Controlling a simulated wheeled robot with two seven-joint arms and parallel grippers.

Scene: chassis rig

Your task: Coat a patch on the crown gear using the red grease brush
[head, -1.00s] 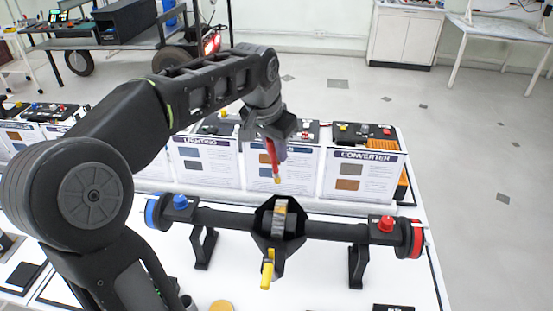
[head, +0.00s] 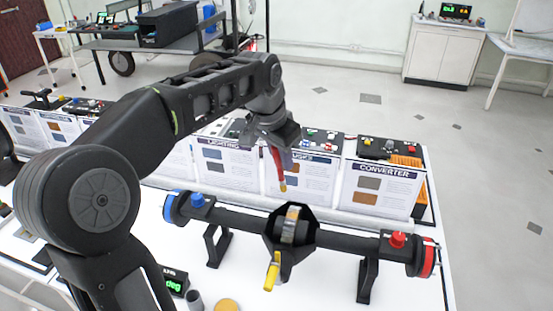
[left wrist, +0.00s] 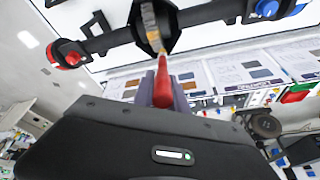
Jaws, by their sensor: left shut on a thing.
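My left gripper (head: 279,148) is shut on the red grease brush (head: 278,165), which points down with its yellowish tip lowest. The brush's red handle also shows between the fingers in the left wrist view (left wrist: 162,88). The crown gear (head: 289,226), a grey toothed ring with a tan patch, sits in the open black housing at the middle of the axle (head: 345,234). In the head view the brush tip appears above the gear with a gap. In the left wrist view the tip overlaps the housing, so contact is hard to judge there. My right gripper is not in view.
A yellow part (head: 272,271) sticks out at the housing's front. Blue (head: 197,200) and red (head: 397,240) caps sit near the axle ends. Labelled panels (head: 378,191) stand behind the axle. A small round tan disc (head: 227,305) lies on the white table in front.

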